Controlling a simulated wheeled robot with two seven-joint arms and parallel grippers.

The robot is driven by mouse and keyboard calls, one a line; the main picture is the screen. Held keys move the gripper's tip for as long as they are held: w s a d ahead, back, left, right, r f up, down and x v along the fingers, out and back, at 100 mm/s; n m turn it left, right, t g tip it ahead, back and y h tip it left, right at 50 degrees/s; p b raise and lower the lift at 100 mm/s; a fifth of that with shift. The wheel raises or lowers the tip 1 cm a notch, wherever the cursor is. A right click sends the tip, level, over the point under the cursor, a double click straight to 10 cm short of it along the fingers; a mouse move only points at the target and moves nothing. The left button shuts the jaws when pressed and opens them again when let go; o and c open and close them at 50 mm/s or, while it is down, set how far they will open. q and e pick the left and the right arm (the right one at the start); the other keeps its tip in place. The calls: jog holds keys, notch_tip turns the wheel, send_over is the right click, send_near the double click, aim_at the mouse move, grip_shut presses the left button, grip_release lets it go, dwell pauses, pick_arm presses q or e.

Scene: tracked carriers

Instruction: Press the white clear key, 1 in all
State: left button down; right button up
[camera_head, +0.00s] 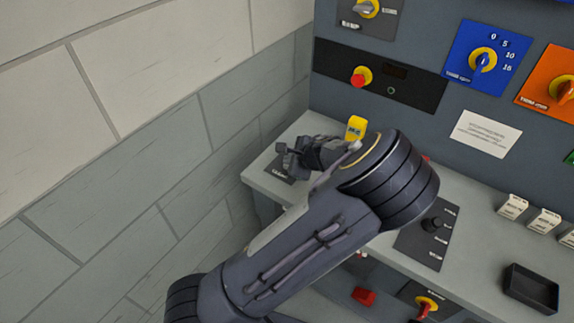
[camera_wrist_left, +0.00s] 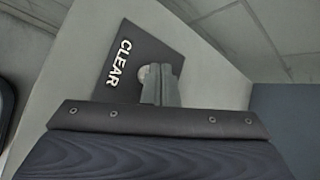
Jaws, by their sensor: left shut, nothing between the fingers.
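The white clear key (camera_wrist_left: 144,72) is a small round white button on a dark plate (camera_wrist_left: 121,50) lettered CLEAR. In the left wrist view, the fingers of my left gripper (camera_wrist_left: 165,72) cover part of the key. The gripper is shut and empty, with its tips at or right over the key; I cannot tell whether they touch it. In the head view, my left gripper (camera_head: 284,158) is over the plate (camera_head: 279,173) at the console's left end, and the key is hidden there. My right gripper is not in view.
The grey console panel (camera_head: 345,40) rises behind, with a red button (camera_head: 360,77), a blue dial plate (camera_head: 487,59) and an orange one. A yellow tag (camera_head: 355,127) stands behind my arm. A black tray (camera_head: 531,288) lies at the right. A block wall is on the left.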

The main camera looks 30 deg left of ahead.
pick_arm(q)
jog(key=shift+f, duration=0.4)
dwell(0.5)
jog(key=shift+r+p, duration=0.5)
jog(key=shift+r, duration=0.35)
notch_tip(320, 180, up, 5)
jog(key=p, duration=0.4)
dwell(0.6)
